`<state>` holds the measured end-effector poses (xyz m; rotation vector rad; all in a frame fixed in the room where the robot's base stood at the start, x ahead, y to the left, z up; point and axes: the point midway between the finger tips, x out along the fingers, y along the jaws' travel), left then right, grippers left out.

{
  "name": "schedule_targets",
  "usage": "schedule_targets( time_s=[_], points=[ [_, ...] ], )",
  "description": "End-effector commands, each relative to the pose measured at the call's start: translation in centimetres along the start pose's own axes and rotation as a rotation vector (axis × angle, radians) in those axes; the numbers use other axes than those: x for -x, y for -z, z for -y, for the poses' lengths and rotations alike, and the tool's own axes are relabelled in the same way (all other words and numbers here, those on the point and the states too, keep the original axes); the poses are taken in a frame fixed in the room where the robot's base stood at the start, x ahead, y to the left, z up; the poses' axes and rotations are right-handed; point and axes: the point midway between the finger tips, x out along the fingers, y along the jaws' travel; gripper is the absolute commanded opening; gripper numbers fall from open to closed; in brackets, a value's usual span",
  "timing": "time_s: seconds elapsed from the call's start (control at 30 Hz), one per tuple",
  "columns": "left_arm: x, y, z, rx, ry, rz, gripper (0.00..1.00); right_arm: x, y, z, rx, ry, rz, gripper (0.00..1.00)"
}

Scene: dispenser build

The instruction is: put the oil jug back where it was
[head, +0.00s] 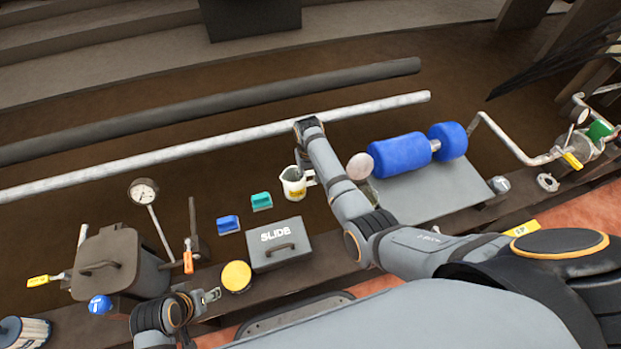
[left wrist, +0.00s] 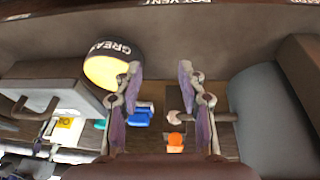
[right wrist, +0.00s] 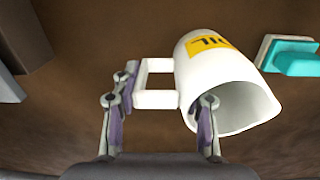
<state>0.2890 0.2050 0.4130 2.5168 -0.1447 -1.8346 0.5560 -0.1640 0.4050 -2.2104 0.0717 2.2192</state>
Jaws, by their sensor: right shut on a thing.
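The oil jug (head: 292,188) is white with a yellow label and stands out near the middle of the brown bench in the head view. In the right wrist view the jug (right wrist: 232,85) shows its open mouth and a square white handle (right wrist: 155,98). My right gripper (right wrist: 166,90) is shut on that handle; it also shows in the head view (head: 304,165). I cannot tell whether the jug's base touches the bench. My left gripper (left wrist: 158,75) is open and empty, near the yellow-topped grease pot (left wrist: 107,70); it also shows in the head view (head: 211,297).
Blue (head: 228,224) and teal (head: 261,201) blocks and the grey SLIDE box (head: 281,245) lie left of the jug. A pale pipe (head: 200,145) runs behind it. Blue rollers (head: 400,155) are on the right. An orange-handled lever (head: 188,262) stands near my left gripper.

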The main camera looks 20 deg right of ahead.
Motion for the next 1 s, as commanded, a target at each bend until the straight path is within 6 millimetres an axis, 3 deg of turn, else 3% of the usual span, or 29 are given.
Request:
schedule_targets(
  time_s=[0.23, 0.27, 0.43, 0.77, 0.87, 1.0],
  points=[
    [0.0, 0.0, 0.0, 0.000, 0.000, -0.001, 0.40, -0.2, 0.0, 0.0, 0.000, 0.000, 0.000, 0.00],
    [0.0, 0.0, 0.0, 0.000, 0.000, -0.001, 0.40, -0.2, 0.0, 0.0, 0.000, 0.000, 0.001, 0.45],
    [0.0, 0.0, 0.0, 0.000, 0.000, -0.001, 0.40, -0.2, 0.0, 0.0, 0.000, 0.000, 0.001, 0.66],
    [0.1, 0.0, 0.0, 0.000, 0.000, 0.002, 0.40, 0.1, 0.0, 0.0, 0.000, 0.000, -0.001, 0.66],
    [1.1, 0.3, 0.1, -0.002, 0.007, 0.026, 0.40, 1.8, 0.0, 0.0, 0.000, 0.001, -0.001, 0.66],
    [3.3, 0.6, 0.6, -0.006, 0.032, 0.100, 0.40, 5.4, 0.1, 0.0, 0.001, 0.001, -0.002, 0.66]
  ],
)
